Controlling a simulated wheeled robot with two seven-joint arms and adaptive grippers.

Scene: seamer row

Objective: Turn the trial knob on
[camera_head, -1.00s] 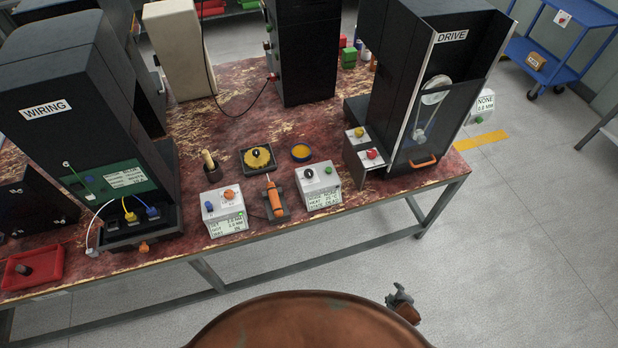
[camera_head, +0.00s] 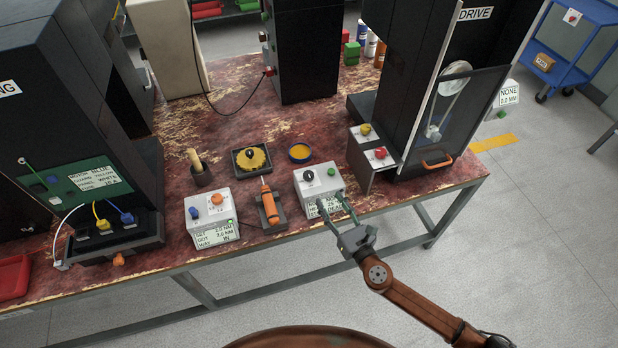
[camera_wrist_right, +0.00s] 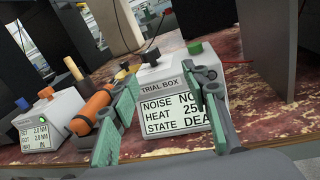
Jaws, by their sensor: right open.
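The trial box (camera_head: 313,188) is a small white box at the bench's front edge. The black trial knob (camera_head: 308,175) is on its top, with a green button (camera_head: 331,171) to its right. My right gripper (camera_head: 331,201) is open and empty, its fingers pointing at the box's front, lower than the knob. In the right wrist view the open fingers (camera_wrist_right: 160,78) straddle the label "TRIAL BOX", with the black knob (camera_wrist_right: 148,53) beyond them. The screen (camera_wrist_right: 172,113) shows noise, heat and state lines, partly hidden by a finger. My left gripper is out of view.
An orange tool (camera_head: 268,204) in a dark holder and another white box (camera_head: 211,218) stand left of the trial box. A dark stand with red (camera_head: 380,153) and yellow buttons and the DRIVE machine (camera_head: 425,110) are to its right. Floor is clear in front.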

